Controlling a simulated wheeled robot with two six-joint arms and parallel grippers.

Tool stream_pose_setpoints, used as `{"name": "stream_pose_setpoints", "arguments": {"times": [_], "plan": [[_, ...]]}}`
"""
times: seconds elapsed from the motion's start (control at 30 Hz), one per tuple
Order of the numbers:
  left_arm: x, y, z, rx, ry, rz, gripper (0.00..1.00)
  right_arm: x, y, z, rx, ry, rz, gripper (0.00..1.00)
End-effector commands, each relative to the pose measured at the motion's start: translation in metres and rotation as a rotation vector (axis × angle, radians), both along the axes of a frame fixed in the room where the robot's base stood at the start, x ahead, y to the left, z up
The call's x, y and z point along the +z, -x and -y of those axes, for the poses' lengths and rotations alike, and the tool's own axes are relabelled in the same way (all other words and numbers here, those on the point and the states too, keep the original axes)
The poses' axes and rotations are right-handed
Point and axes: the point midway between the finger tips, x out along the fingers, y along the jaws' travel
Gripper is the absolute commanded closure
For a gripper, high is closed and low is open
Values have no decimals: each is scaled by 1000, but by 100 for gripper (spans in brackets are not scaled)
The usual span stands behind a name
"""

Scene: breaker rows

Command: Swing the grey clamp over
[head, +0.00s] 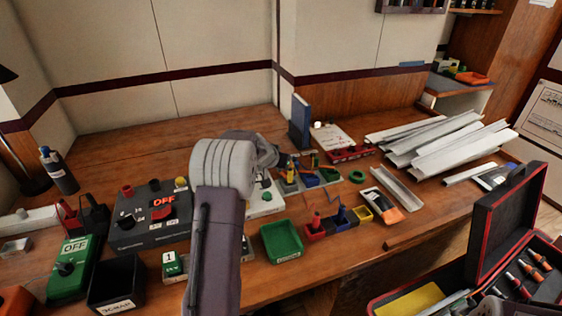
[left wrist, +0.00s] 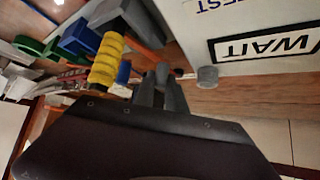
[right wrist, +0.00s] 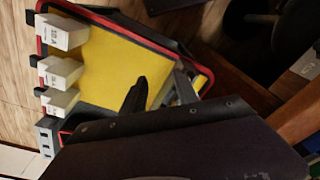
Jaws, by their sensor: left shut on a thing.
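My left arm reaches up from the bottom centre of the head view, and its wrist hides the bench behind it. In the left wrist view my left gripper (left wrist: 162,76) is shut, with a small grey piece between its fingertips that looks like the grey clamp; the fingers hide most of it. A short grey cylinder (left wrist: 207,78) is just right of the fingertips, beside a white panel marked WAIT (left wrist: 265,45). My right gripper (right wrist: 160,90) is open and empty over the yellow lining (right wrist: 110,65) of a case.
A yellow-handled tool (left wrist: 107,62) is close left of my left fingers. A dark box marked OFF (head: 152,225), a green OFF box (head: 75,268) and a green tray (head: 281,240) stand on the bench. White trunking (head: 450,140) lies at right. The open red-edged case (head: 500,235) is at front right.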

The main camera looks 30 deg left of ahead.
Motion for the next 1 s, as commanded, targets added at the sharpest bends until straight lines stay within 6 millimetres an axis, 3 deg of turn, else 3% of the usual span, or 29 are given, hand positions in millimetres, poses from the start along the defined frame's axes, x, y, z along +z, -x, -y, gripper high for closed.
{"name": "stream_pose_setpoints", "arguments": {"times": [0.03,0.3,0.5,0.7,1.0], "plan": [[8,2,2,35,4,-8,100,20,0,0,0,0,0,64],[15,10,0,253,5,-12,100,106,0,0,0,0,1,64],[13,14,0,382,6,-6,100,161,0,0,0,0,1,64],[8,16,-1,472,4,1,100,190,0,0,0,0,0,64],[2,20,-2,532,1,1,100,206,0,0,0,0,0,64]]}}
